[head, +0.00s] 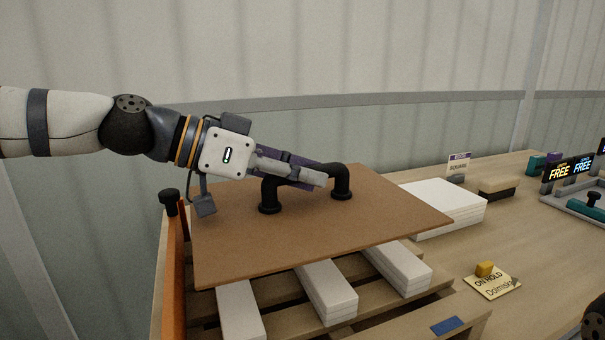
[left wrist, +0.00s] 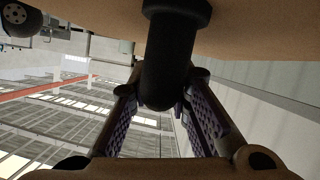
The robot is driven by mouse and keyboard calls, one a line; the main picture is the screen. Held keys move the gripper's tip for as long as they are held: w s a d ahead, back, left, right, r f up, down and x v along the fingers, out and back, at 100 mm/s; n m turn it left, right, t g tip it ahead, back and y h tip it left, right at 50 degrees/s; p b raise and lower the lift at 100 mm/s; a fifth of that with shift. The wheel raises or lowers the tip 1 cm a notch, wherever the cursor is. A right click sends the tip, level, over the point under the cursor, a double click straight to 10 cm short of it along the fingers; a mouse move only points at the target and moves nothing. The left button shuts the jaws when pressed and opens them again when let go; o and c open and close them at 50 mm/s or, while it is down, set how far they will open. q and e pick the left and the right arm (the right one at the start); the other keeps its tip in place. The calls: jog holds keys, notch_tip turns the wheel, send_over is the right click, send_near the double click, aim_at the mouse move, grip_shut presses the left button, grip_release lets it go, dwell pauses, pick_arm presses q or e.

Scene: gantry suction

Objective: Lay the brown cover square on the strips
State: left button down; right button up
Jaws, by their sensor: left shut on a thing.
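The brown cover (head: 390,215) is a flat board lying over the white strips (head: 328,290), which rest side by side on a wooden pallet (head: 375,320). The cover looks turned relative to the strips, whose near ends stick out past its front edge. I cannot tell whether it touches them or hangs just above. My left gripper (head: 308,177) is shut on the cover's black handle (head: 342,182). In the left wrist view, the fingers (left wrist: 165,100) are on either side of the handle (left wrist: 170,50), with the cover (left wrist: 250,35) beyond. The strips' far parts are hidden.
An orange upright (head: 174,285) with a black knob stands close at the cover's left edge. A white stack (head: 450,213) sits close to its right. An "ON HOLD" card (head: 492,288), a yellow block (head: 485,268) and a dark box (head: 497,190) are on the table.

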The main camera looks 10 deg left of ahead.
aim_at(290, 208)
jog(key=shift+w+r, duration=0.15)
pick_arm(q)
jog(key=shift+f+b, duration=0.55)
jog(key=shift+f, duration=2.35)
pick_arm(e)
jog(key=shift+s+f+g, duration=0.3)
jog(key=shift+s+f, duration=0.55)
jog(key=shift+s, duration=0.05)
pick_arm(q)
jog(key=shift+f, duration=0.5)
pick_arm(e)
jog(key=shift+s+f, duration=0.15)
pick_arm(q)
jog(key=c, duration=1.4)
grip_release()
jog(key=shift+f, duration=0.1)
